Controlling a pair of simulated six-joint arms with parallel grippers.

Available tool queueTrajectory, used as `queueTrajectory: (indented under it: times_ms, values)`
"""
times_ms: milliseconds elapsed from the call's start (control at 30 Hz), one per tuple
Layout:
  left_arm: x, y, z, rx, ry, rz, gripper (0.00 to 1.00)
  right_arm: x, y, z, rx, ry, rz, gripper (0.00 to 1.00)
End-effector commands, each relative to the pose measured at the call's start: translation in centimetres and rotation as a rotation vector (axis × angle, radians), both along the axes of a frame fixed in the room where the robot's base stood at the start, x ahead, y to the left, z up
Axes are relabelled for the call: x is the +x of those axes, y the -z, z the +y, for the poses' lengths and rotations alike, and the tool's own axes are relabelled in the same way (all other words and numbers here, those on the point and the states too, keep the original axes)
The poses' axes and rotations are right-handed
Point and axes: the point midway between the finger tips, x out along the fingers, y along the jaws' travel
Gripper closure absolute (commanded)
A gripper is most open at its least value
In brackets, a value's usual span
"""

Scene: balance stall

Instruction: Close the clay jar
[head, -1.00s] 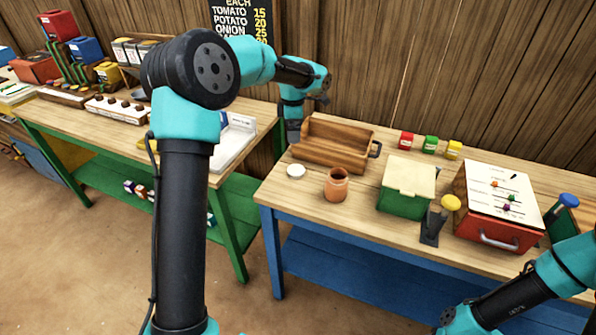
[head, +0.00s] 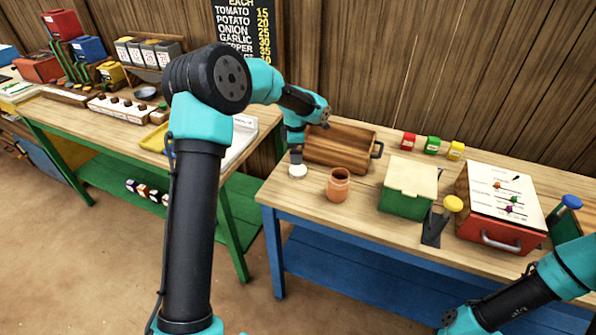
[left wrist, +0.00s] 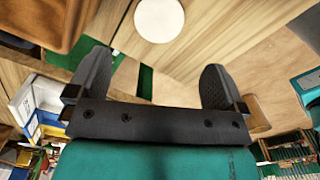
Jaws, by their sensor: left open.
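The clay jar (head: 339,186) is an orange-brown pot standing upright with an open mouth, near the front of the right-hand table. A round white lid (head: 298,170) lies on the table to the left of the jar. My left gripper (head: 297,158) is just above the lid, pointing down. In the left wrist view the lid (left wrist: 159,20) is at the top centre, ahead of the open, empty fingers (left wrist: 155,85) and apart from them. My right arm shows at the lower right of the head view, but its gripper is out of view.
A wooden tray (head: 338,148) with a dark handle stands behind the lid and jar. A green box with a cream lid (head: 408,178) and a red box (head: 497,222) stand to the right. Small coloured boxes (head: 432,145) line the back. Table around the jar is clear.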

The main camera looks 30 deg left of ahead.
Motion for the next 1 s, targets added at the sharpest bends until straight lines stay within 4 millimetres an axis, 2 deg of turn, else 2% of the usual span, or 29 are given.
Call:
queueTrajectory:
  times_ms: [100, 200, 667, 1000]
  values:
    - [0.0, 2.0, 0.0, -0.001, 0.001, 0.003, 0.02, 0.0, 0.0, 0.0, 0.000, 0.000, 0.000, 0.57]
    - [0.0, 2.9, 0.0, 0.000, 0.001, 0.001, 0.02, 0.0, 0.0, 0.0, 0.000, 0.000, 0.000, 0.57]
    - [0.0, 3.7, 0.0, 0.000, 0.001, 0.001, 0.02, 0.0, 0.0, 0.0, 0.000, 0.000, 0.000, 0.57]
    - [0.3, 7.7, 0.0, 0.000, 0.001, 0.002, 0.02, 0.0, 0.0, 0.0, 0.000, 0.000, 0.000, 0.57]
